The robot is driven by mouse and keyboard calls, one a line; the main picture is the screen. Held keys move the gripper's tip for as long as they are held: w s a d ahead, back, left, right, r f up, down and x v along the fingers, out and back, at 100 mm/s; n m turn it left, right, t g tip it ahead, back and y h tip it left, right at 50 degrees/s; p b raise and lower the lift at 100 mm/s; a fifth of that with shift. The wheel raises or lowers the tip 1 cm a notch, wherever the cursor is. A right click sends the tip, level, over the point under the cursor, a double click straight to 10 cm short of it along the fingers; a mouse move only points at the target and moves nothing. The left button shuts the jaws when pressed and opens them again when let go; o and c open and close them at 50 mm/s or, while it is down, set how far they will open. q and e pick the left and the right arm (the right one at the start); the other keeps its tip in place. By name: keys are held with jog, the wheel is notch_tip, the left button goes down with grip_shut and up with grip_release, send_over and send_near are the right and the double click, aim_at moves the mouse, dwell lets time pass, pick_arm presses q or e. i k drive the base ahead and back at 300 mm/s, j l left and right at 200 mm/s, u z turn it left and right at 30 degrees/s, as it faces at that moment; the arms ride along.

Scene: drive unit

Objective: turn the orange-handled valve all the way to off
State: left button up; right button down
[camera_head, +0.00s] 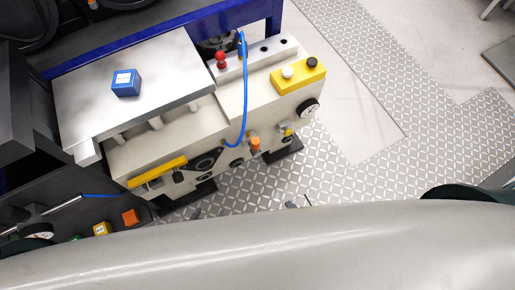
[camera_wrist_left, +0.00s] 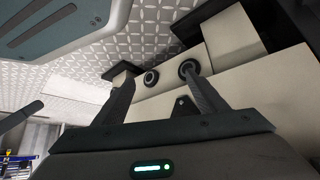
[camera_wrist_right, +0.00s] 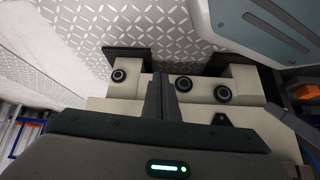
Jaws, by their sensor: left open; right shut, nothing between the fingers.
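A small upright orange handle (camera_head: 255,144) shows on the front of the cream drive unit (camera_head: 190,134), just right of the blue hose's lower end. I take it for the valve; its exact setting is too small to tell. My left gripper (camera_wrist_left: 160,77) is open and empty, its two fingers apart, facing a cream body with round dark fittings. My right gripper (camera_wrist_right: 158,82) is shut with nothing in it, in front of similar fittings. In the head view a large grey arm link covers the foreground and hides most of both grippers.
A blue hose (camera_head: 245,95) loops down the unit's front. A yellow bar handle (camera_head: 158,172), a black gauge (camera_head: 308,108) and a yellow button box (camera_head: 298,76) stick out. A blue cube (camera_head: 126,82) sits on top. The patterned floor to the right is clear.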

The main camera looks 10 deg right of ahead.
aim_at(254, 144)
jog(key=k+j+z, duration=0.3)
jog(key=j, duration=0.3)
jog(key=k+j+z, duration=0.25)
jog(key=j, duration=0.3)
jog(key=k+j+z, duration=0.3)
jog(key=j, duration=0.2)
jog(key=k+j+z, duration=0.3)
jog(key=j, duration=0.1)
